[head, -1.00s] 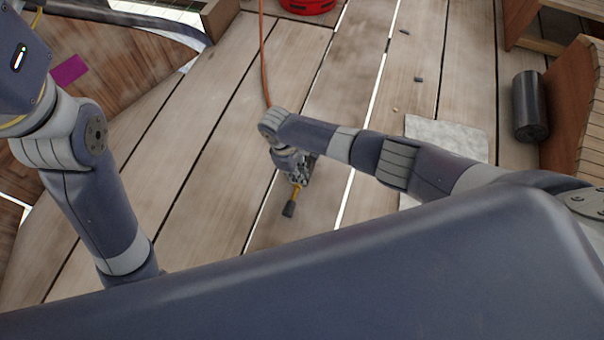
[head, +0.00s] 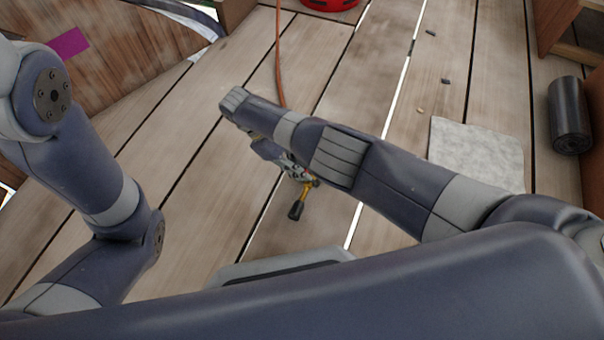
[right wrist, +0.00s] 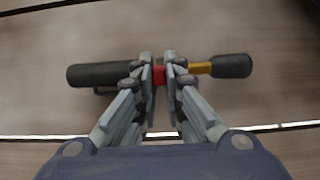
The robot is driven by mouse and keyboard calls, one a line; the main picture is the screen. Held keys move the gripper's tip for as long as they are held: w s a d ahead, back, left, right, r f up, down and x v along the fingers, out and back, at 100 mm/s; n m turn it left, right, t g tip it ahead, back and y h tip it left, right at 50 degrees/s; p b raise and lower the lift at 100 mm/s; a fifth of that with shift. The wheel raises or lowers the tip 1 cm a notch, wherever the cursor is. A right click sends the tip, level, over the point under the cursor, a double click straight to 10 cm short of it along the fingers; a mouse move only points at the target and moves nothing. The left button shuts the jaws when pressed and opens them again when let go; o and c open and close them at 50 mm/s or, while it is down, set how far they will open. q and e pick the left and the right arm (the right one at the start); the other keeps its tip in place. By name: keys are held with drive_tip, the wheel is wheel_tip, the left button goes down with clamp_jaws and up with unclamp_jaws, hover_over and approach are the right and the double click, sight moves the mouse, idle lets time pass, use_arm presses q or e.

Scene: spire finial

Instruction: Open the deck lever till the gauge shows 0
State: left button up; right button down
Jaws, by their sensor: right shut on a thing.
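A lever-like piece with a yellow shaft and a black grip shows in the head view (head: 297,210), low over the deck planks. In the right wrist view the yellow shaft (right wrist: 201,68) and black grip (right wrist: 232,66) stick out to the right of the fingers. A red part shows between the fingers, and a thick black cylinder (right wrist: 98,74) extends to the left. My right gripper (right wrist: 160,68) is shut on the red middle part; in the head view its fingers (head: 303,178) are partly hidden by my arm. No gauge is in view. My left gripper is out of view.
An orange hose (head: 279,60) runs along the deck (head: 215,180) toward a red object (head: 330,4) at the top. Small bits lie on the planks. A curved wooden hull with a purple patch (head: 68,43) is at left.

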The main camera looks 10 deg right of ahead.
drive_tip(key=shift+w+f, duration=0.1)
idle(0.4)
drive_tip(key=c, duration=1.7)
unclamp_jaws()
